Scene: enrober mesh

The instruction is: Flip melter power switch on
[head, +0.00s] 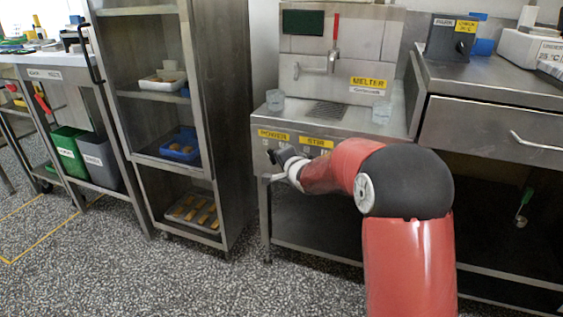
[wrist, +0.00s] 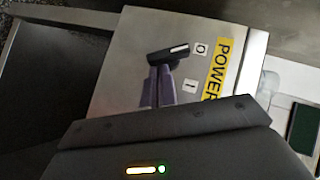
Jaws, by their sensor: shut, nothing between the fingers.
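The melter (head: 328,60) is a steel unit on a bench, with a yellow MELTER label and a red-handled tap. The POWER label (head: 273,135) is on the bench's front panel, left of the STIR label. In the wrist view, the power switch (wrist: 167,54) is a black lever with a white stripe. It points towards the O mark (wrist: 201,48); the I mark (wrist: 190,86) is beside the yellow POWER label. My gripper (wrist: 160,80) is shut and empty, its fingertips right at the lever. I cannot tell whether they touch it. In the head view, my arm partly hides the panel around my gripper (head: 273,166).
Clear cups (head: 275,100) stand on the melter bench. A tall open rack (head: 228,120) with trays stands close on the left. A bench with a drawer (head: 490,136) is on the right. The speckled floor in front is clear.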

